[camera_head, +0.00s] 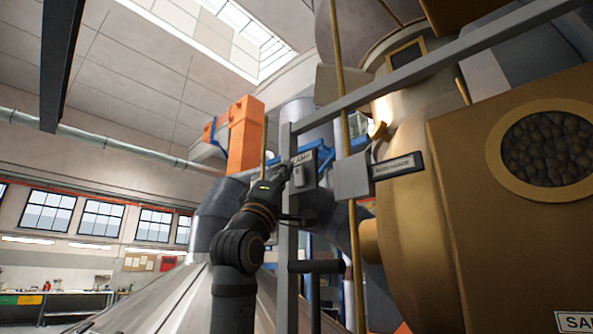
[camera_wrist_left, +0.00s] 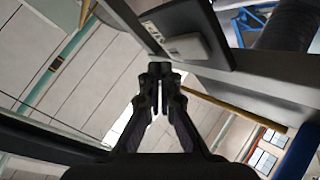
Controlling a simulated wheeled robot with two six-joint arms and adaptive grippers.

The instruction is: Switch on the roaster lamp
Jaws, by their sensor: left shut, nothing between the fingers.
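A grey switch box with a label reading LAMP (camera_head: 302,173) is fixed by a grey upright post, near the middle of the head view. It also shows at the top of the left wrist view (camera_wrist_left: 180,40), with a pale raised switch plate. My left gripper (camera_head: 281,174) is shut and empty, its tips raised close to the box's left side. In the left wrist view the closed fingertips (camera_wrist_left: 160,70) appear just below the box. I cannot tell whether they touch it, nor which way the switch is set. My right gripper is in neither view.
The large brass roaster (camera_head: 420,230) with a round bean window (camera_head: 548,153) fills the right. A grey post (camera_head: 284,240) and a slanting grey bar (camera_head: 430,65) frame the switch. An orange column (camera_head: 245,137) stands behind. Open room lies left.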

